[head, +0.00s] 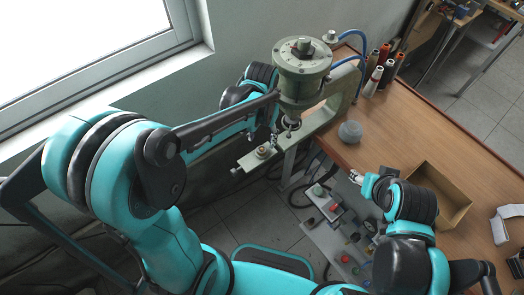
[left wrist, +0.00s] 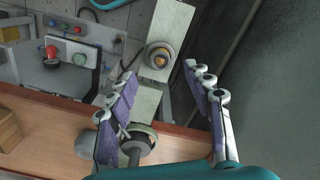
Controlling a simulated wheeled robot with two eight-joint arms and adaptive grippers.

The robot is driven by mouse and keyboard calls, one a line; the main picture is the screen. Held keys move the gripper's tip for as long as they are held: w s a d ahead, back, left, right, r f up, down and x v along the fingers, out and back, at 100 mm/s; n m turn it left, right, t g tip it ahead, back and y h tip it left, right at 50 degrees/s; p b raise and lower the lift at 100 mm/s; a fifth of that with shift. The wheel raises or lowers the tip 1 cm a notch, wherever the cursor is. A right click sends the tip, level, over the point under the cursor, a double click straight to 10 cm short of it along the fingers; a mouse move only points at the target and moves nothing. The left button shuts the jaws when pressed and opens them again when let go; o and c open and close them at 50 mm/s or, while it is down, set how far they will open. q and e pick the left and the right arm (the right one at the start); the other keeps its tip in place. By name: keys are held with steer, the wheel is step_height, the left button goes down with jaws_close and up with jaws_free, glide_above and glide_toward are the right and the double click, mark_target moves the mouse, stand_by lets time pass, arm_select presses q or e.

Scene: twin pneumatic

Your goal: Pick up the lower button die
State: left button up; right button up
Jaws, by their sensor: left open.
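The lower button die (head: 263,151) is a small round metal piece on the flat lower arm of the pale green press. In the left wrist view it shows as a round piece with a yellowish centre (left wrist: 159,55), ahead of the fingertips. My left gripper (head: 274,138) is beside the press head, close above and to the right of the die. Its fingers (left wrist: 158,80) are spread in the left wrist view, with nothing held between them. My right gripper (head: 356,178) is by the table's near edge, away from the press; its fingers are too small to read.
The press head (head: 303,68) hangs close over my left gripper. A control panel with red and green buttons (head: 325,203) is below.

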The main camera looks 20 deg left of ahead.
mark_target(262, 150)
arm_select(q)
step_height(262, 150, down, 6)
steer(key=shift+r+b, duration=0.15)
steer(key=shift+b, duration=0.55)
steer(key=shift+c, duration=0.2)
jaws_close()
